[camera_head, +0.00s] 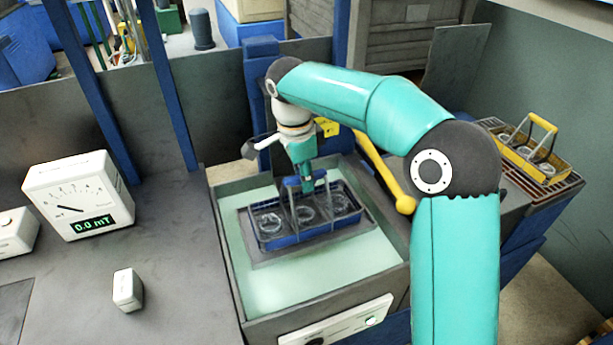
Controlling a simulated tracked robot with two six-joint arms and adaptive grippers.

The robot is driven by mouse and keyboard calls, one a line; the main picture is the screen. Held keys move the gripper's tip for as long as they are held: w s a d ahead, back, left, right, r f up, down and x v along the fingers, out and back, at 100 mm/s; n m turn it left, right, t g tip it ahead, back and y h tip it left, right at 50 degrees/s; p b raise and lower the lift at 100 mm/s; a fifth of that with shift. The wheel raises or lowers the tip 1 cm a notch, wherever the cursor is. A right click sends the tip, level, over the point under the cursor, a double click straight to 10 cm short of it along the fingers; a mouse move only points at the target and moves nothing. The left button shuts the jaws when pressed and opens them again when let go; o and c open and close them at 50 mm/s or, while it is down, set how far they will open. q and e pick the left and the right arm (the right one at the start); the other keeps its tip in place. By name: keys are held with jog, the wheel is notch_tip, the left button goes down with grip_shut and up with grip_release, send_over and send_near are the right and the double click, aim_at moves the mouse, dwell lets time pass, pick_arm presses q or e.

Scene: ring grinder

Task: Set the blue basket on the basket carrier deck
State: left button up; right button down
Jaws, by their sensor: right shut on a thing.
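The blue basket (320,236) is at the middle of the camera_head view, upright, with several clear round rings inside. My right gripper (306,184) comes down from above and is shut on the basket's handle. The basket is over a dark grey plate (361,228) inside a tank with pale green liquid or lining (265,293). This plate may be the basket carrier deck. I cannot tell whether the basket touches it or hangs just above. My left gripper is not in view.
A yellow lever (384,168) stands just right of the tank, close to my right arm. A yellow basket (535,163) with rings sits on a slatted grate at the right. A white meter (78,195) and a small white block (127,289) stand on the left bench.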

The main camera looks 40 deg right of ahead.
jog(key=c, duration=1.1)
grip_release()
jog(key=shift+r, duration=0.1)
jog(key=r, duration=0.4)
jog(key=a+r+p, duration=0.1)
jog(key=r, duration=0.3)
jog(key=r+p, duration=0.1)
jog(key=r, duration=0.3)
jog(key=shift+w+a, duration=0.15)
jog(key=shift+a, duration=0.1)
jog(key=shift+f, duration=0.15)
